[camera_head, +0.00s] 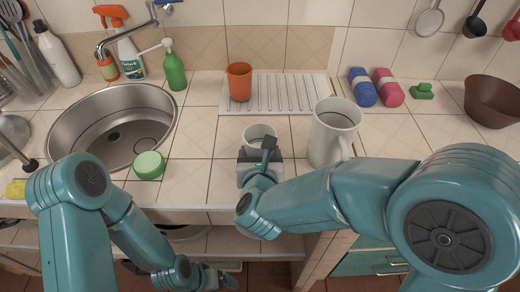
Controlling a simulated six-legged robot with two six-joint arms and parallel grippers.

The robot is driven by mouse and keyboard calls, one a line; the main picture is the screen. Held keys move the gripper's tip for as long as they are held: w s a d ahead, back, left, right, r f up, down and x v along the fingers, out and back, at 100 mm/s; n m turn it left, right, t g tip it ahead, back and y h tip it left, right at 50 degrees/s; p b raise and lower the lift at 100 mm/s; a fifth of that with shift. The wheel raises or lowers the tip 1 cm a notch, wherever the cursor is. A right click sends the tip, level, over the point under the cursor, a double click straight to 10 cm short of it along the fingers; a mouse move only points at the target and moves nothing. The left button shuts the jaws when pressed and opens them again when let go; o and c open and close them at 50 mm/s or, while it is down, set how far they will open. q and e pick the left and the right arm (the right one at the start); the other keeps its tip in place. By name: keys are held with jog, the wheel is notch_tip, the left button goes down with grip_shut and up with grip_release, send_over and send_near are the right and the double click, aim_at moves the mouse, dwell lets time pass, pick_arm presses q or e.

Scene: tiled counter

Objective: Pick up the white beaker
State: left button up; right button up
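A small white beaker (258,131) stands on the tiled counter near its front edge, in the middle of the view. My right gripper (266,148) is right in front of it and hides its lower part. The fingers are small and overlap the beaker, so I cannot tell whether they touch it or how far apart they are. My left gripper (218,279) hangs low in front of the counter, below its edge and away from the beaker. Its fingers are too unclear to read.
A large white jug (333,128) stands close to the right of the beaker. A green round container (149,165) and a metal sink (72,126) are to the left.

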notch_tip(320, 180, up, 20)
jog(key=p, duration=0.3)
jog(key=shift+p, duration=0.3)
jog(key=o, duration=0.5)
jog(key=c, duration=0.7)
